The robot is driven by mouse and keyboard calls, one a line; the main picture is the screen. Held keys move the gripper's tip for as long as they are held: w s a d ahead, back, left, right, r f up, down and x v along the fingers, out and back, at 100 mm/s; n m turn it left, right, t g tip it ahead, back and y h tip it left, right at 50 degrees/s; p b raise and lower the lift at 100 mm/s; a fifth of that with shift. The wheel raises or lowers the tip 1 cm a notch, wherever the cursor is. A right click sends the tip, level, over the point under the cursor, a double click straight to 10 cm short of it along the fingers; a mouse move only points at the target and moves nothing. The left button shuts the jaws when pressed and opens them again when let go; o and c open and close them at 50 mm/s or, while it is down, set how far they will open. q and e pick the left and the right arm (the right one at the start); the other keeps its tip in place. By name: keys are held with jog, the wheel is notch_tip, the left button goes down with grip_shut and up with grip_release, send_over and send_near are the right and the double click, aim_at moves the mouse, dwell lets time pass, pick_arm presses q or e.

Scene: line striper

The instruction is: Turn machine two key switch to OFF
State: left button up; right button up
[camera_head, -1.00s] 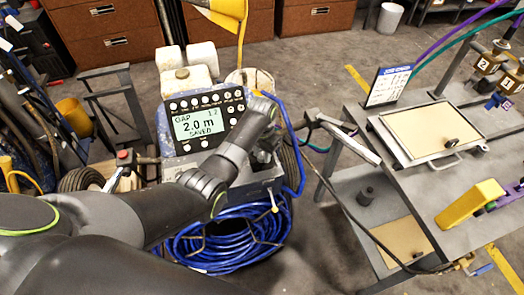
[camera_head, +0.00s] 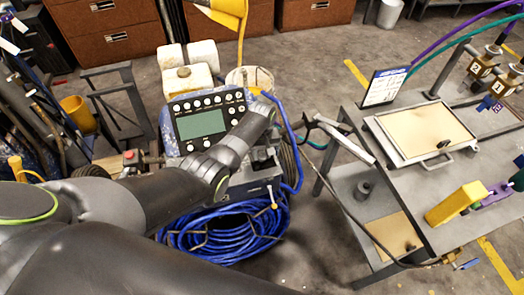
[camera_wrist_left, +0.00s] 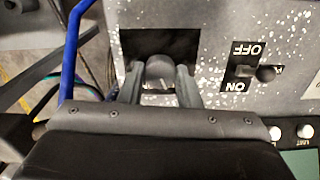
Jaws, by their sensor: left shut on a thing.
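The blue striping machine (camera_head: 170,130) stands at the centre of the head view, with a control panel whose screen (camera_head: 202,124) is blank. My left gripper (camera_head: 264,152) reaches its side at the right of the panel; my own arm partly hides the fingertips there. In the left wrist view its two fingers (camera_wrist_left: 160,85) are shut on a rounded dark knob (camera_wrist_left: 160,70) in a black recess. Beside the recess, an upside-down OFF and ON label (camera_wrist_left: 243,70) has a small black knob (camera_wrist_left: 266,73). I cannot tell which way the held knob points. My right gripper is not in view.
A grey metal bench (camera_head: 465,175) with a framed tray stands to the right.

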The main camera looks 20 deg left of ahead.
aim_at(262, 155)
pick_arm(q)
jog(key=shift+w+n, duration=0.1)
jog(key=shift+n, duration=0.6)
jog(key=o, duration=1)
jog(key=shift+c, duration=0.2)
jog(key=shift+r+p, duration=0.3)
jog(key=shift+r, duration=0.25)
notch_tip(262, 155, up, 16)
jog(key=shift+r, duration=0.2)
